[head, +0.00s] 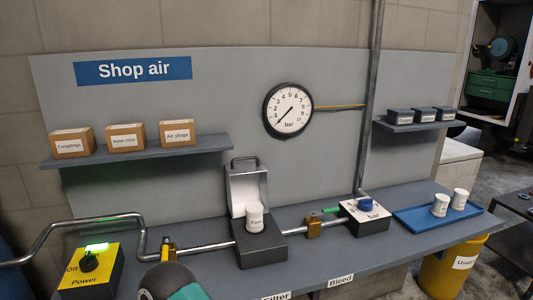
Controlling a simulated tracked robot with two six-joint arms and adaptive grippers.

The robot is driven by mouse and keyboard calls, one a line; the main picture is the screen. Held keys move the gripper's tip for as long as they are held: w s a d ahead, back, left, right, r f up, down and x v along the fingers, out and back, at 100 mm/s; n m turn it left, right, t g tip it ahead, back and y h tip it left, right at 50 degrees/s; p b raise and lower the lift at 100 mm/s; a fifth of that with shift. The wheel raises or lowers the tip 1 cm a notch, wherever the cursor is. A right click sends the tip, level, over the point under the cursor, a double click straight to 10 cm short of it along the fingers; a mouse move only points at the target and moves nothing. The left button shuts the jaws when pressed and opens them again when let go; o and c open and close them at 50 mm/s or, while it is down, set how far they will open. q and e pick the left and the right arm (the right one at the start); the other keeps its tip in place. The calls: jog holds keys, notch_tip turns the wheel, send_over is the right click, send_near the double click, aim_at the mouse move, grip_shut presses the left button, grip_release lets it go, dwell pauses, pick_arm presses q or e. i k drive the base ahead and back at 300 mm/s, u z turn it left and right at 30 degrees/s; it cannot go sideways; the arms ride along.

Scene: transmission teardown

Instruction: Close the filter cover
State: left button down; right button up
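The filter housing (262,250) is a dark grey box on the bench, in line with the pipe. Its cover (240,188) stands open and upright at the back, light inner side facing me, with a dark handle (245,160) at the top. A white filter cartridge (255,218) with a printed label stands upright in the housing, in front of the cover. A dark rounded part of my own arm with teal on it shows at the bottom edge, left of the housing. Neither gripper's fingers can be seen.
A blue tray (418,222) holds two white cartridges. The yellow power box (90,268) is at left. The gauge (288,109) needle points near zero.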

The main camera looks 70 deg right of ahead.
aim_at(247, 183)
jog(key=u, duration=0.15)
jog(key=i, duration=0.2)
jog(key=z, duration=2.9)
